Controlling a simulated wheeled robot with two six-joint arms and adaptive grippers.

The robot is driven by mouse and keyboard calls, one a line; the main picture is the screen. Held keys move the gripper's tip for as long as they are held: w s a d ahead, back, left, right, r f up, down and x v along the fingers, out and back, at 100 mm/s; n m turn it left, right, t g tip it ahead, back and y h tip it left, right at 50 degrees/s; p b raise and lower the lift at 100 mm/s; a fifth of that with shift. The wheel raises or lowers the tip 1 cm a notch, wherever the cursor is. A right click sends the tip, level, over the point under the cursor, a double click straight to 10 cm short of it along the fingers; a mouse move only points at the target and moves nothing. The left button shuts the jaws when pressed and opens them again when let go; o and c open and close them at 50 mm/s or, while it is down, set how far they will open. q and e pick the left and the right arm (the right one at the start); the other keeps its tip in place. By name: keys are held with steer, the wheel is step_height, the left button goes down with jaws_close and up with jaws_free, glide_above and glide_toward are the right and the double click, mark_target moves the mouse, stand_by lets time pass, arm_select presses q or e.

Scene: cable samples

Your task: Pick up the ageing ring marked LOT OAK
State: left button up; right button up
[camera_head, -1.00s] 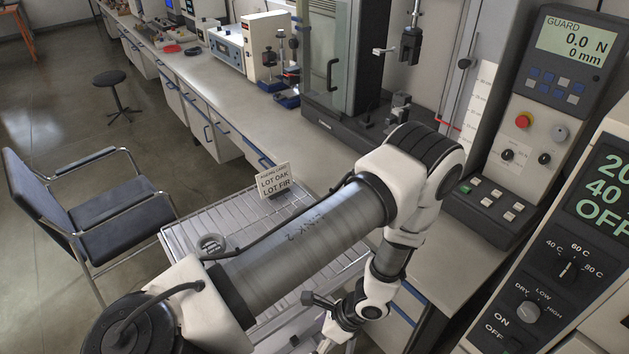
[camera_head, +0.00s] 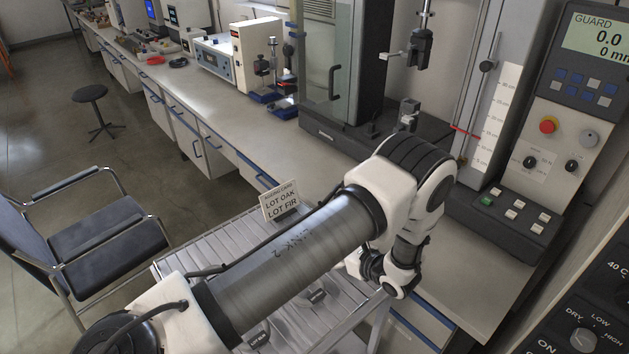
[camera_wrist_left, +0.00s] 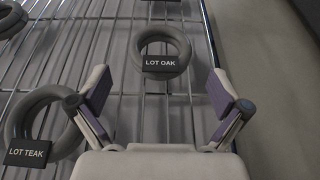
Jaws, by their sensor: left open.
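The grey ageing ring marked LOT OAK (camera_wrist_left: 160,63) lies flat on the wire rack (camera_wrist_left: 115,25), at the upper middle of the left wrist view. Its black label faces the gripper. My left gripper (camera_wrist_left: 160,92) is open and empty; the ring shows between and just beyond its fingertips, apart from them. A second ring, marked LOT TEAK (camera_wrist_left: 28,152), lies to the left, partly behind the left finger. In the head view my left arm covers much of the rack (camera_head: 185,245), and I cannot make out the LOT OAK ring there.
A card (camera_head: 281,203) reading LOT OAK and LOT FIR stands at the rack's far edge. Another ring (camera_wrist_left: 10,18) is cut off at the wrist view's top left. A chair (camera_head: 105,235) stands left of the rack. The bench (camera_head: 235,125) with test machines runs behind.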

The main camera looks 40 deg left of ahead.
arm_select(q)
steer(key=p+x, duration=0.3)
steer(key=x, duration=0.3)
steer(key=shift+a+r, duration=0.1)
steer(key=shift+a, duration=0.1)
steer(key=shift+a+f, duration=0.3)
steer(key=shift+a, duration=0.05)
steer(key=shift+w, duration=0.1)
steer(key=c, duration=0.9)
steer(key=shift+c, duration=0.2)
steer(key=shift+r, duration=0.15)
